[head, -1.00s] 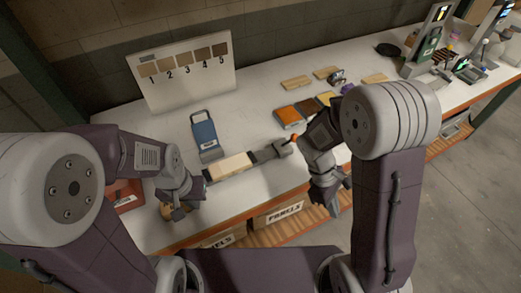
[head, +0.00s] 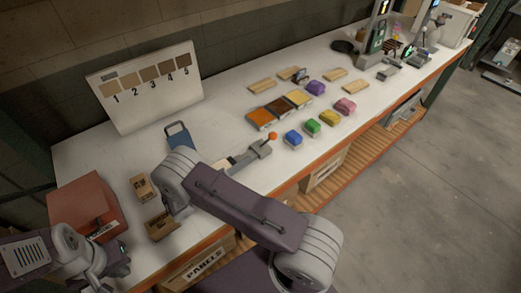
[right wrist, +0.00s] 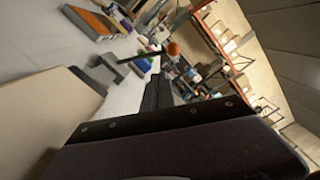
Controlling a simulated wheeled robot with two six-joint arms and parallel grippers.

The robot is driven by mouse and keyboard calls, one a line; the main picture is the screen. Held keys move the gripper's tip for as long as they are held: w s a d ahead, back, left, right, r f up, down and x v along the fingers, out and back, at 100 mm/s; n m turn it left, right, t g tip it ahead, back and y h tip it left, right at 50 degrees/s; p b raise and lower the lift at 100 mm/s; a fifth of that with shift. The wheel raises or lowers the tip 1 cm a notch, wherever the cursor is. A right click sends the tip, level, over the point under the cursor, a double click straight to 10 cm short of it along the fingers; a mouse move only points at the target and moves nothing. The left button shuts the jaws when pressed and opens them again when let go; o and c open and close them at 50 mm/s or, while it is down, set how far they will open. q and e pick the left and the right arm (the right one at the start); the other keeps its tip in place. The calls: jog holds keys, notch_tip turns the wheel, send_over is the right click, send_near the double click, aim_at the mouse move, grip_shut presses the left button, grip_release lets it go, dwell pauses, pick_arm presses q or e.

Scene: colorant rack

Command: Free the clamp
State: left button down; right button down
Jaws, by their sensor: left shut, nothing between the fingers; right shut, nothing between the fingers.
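The clamp (head: 256,151) lies on the white bench, a grey bar with an orange knob (head: 272,136) at its raised end. A pale wooden panel (head: 220,166) shows at its left end, mostly behind my right arm. In the right wrist view the clamp (right wrist: 132,63) and orange knob (right wrist: 172,48) stand beyond my right gripper (right wrist: 158,92), whose dark fingers are shut and empty. The panel (right wrist: 45,115) fills the left of the wrist view. My left gripper (head: 120,266) is shut and empty at the lower left, away from the clamp.
Blue (head: 293,137), green (head: 312,126) and other coloured blocks sit right of the clamp. A blue clipboard-like item (head: 180,136) lies behind it. A red box (head: 88,205) and small cartons (head: 143,186) stand left. A numbered sample board (head: 148,88) stands at the back.

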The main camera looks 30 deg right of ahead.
aim_at(267, 140)
jog(key=w+d+p, duration=0.1)
jog(key=d+p, duration=0.1)
jog(key=d, duration=0.7)
jog(key=shift+d+p, duration=0.35)
jog(key=shift+p, duration=0.05)
jog(key=shift+w+r, duration=0.1)
jog(key=shift+r, duration=0.1)
